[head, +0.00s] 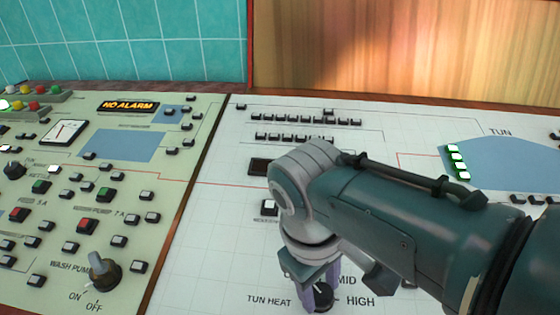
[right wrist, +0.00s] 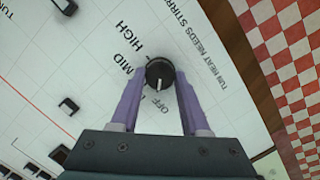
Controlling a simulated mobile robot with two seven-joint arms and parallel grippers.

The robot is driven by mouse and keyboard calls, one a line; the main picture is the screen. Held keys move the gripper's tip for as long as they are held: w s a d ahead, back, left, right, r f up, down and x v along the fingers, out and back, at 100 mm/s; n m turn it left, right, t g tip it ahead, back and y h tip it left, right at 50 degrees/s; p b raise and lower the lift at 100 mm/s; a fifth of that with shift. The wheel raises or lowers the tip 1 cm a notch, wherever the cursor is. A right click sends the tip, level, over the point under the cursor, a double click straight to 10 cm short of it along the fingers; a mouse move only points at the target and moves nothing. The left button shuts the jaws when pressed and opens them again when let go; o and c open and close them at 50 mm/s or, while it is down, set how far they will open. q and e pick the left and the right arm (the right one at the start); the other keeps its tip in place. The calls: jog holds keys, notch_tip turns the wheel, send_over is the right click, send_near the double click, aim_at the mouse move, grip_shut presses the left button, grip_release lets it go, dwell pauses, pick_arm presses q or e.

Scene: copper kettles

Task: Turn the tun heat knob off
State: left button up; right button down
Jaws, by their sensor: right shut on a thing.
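The tun heat knob (head: 322,296) is a small round black knob low on the white panel, beside the printed words TUN HEAT, MID and HIGH. In the right wrist view the knob (right wrist: 160,70) sits between the two purple fingers of my right gripper (right wrist: 159,78). The fingers are closed on its sides. Its white pointer line faces down in that view, roughly toward the word OFF. My right gripper (head: 318,292) comes down onto the knob in the head view and partly hides it. My left gripper is not in view.
Rows of small black switches (head: 290,119) cross the white panel. A lit green indicator column (head: 458,160) is at right.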

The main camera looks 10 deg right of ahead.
dwell(0.3)
jog(key=shift+c, duration=2)
grip_release()
jog(key=shift+r, duration=0.1)
notch_tip(320, 180, up, 10)
jog(key=a+p, duration=0.1)
jog(key=p, duration=0.4)
jog(key=shift+a+f, duration=0.2)
jog(key=shift+a, duration=0.05)
jog(key=shift+s, duration=0.1)
